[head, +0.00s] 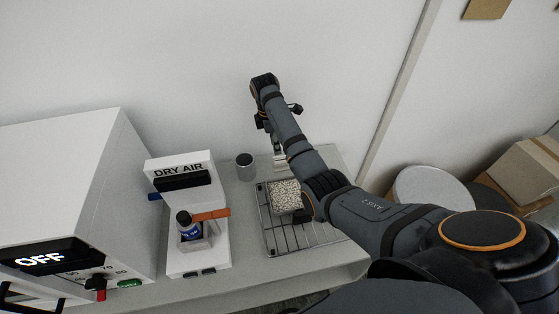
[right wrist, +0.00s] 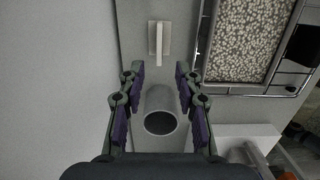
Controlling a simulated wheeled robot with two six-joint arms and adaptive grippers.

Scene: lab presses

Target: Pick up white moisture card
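A small white card (right wrist: 159,42) stands on a pale base on the table in the right wrist view, ahead of my right gripper's fingertips and apart from them. In the head view a pale upright piece (head: 279,161) behind the wire rack, partly hidden by my right arm, looks like the same card. My right gripper (right wrist: 159,75) is open, with nothing between its fingers. In the head view it hangs over the back of the table, mostly hidden by its arm. My left gripper is not in view.
A grey cup (head: 245,166) stands left of the wire rack (head: 276,244); it also shows below my fingers (right wrist: 160,120). A tray of speckled pellets (head: 286,196) sits on the rack.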

